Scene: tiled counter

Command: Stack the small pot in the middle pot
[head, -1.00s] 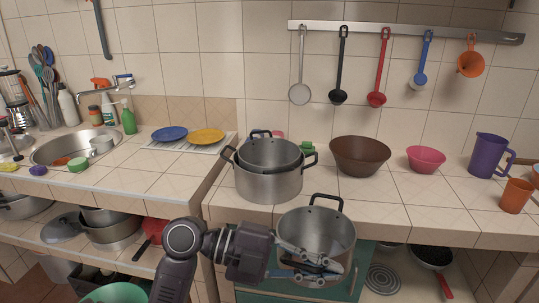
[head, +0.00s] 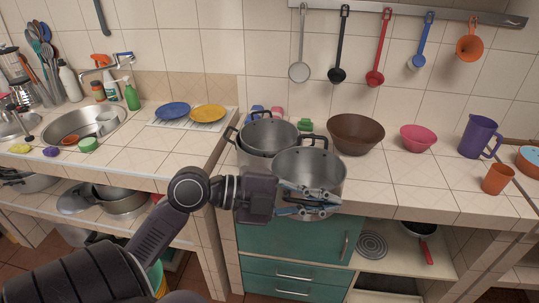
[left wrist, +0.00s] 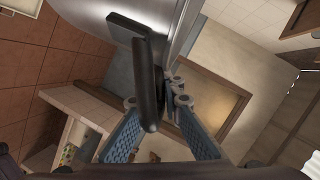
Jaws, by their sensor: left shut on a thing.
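My left gripper (head: 308,200) is shut on the near handle of the small pot, a steel pot (head: 310,167) with dark handles. It holds the pot roughly upright, in front of and to the right of the stacked pots. In the left wrist view, the black handle (left wrist: 148,85) lies between the fingers below the pot's steel wall (left wrist: 185,30). The middle pot (head: 266,136) sits inside a larger steel pot (head: 248,160) on the counter. The held pot hides part of both. My right gripper is not in view.
A brown bowl (head: 355,135), a pink bowl (head: 417,138), a purple jug (head: 480,137) and an orange cup (head: 497,179) stand on the counter to the right. Ladles (head: 378,75) hang above. The sink (head: 85,122) and two plates (head: 207,113) are to the left.

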